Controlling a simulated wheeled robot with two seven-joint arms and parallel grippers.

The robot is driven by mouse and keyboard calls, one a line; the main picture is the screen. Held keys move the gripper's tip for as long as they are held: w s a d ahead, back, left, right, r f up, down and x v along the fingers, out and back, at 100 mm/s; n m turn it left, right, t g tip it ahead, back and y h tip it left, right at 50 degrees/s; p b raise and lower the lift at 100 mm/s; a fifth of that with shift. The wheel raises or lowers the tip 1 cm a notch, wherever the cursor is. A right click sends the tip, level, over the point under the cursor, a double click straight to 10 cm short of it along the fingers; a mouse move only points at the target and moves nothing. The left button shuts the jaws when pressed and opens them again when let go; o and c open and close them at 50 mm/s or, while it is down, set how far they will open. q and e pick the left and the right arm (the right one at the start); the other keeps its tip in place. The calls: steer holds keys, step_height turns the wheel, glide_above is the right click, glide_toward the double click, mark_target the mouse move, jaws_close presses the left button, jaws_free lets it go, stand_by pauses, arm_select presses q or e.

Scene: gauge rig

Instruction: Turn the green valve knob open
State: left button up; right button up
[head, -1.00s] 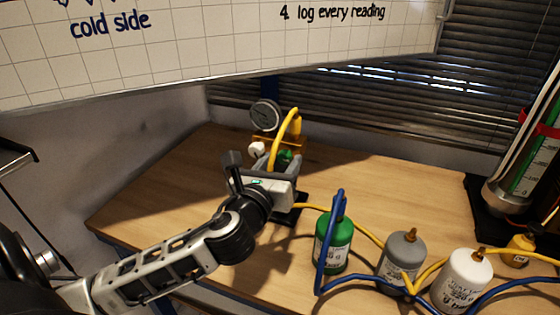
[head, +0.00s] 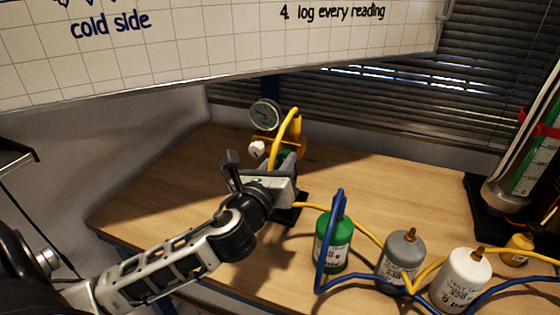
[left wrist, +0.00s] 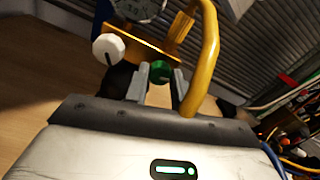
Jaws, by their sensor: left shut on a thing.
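The green valve knob (left wrist: 160,72) is on the gauge rig, below its yellow bracket (left wrist: 150,35). My left gripper (left wrist: 160,85) is shut on the green knob, with one finger on each side of it in the left wrist view. In the head view my left gripper (head: 284,162) reaches the rig from the front left, and its body hides most of the green knob (head: 284,154). A white knob (left wrist: 108,48) sits left of the green one; it also shows in the head view (head: 256,148). The round gauge (head: 265,114) stands above. My right gripper is not in view.
A yellow hose (head: 279,135) arches close beside my left gripper. A green bottle (head: 333,243), a grey bottle (head: 402,258) and a white bottle (head: 462,280) stand to the right with blue and yellow hoses. The wooden table (head: 165,190) is clear at the left.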

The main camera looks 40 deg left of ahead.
arm_select(q)
steer(key=n, duration=0.2)
steer(key=shift+n+p, duration=0.3)
steer(key=shift+n, duration=0.8)
steer(key=n+p, duration=0.1)
steer(key=n, duration=0.3)
steer(key=shift+n, duration=0.3)
steer(key=n, duration=0.3)
steer(key=shift+n+p, duration=0.3)
steer(key=shift+p, duration=0.05)
steer(key=n, duration=0.3)
steer(key=shift+a+p, duration=0.1)
steer(key=shift+p, duration=0.2)
steer(key=shift+n, duration=0.6)
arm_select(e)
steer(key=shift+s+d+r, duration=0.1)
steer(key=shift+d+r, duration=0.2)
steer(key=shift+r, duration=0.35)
arm_select(q)
steer(key=shift+n, duration=0.3)
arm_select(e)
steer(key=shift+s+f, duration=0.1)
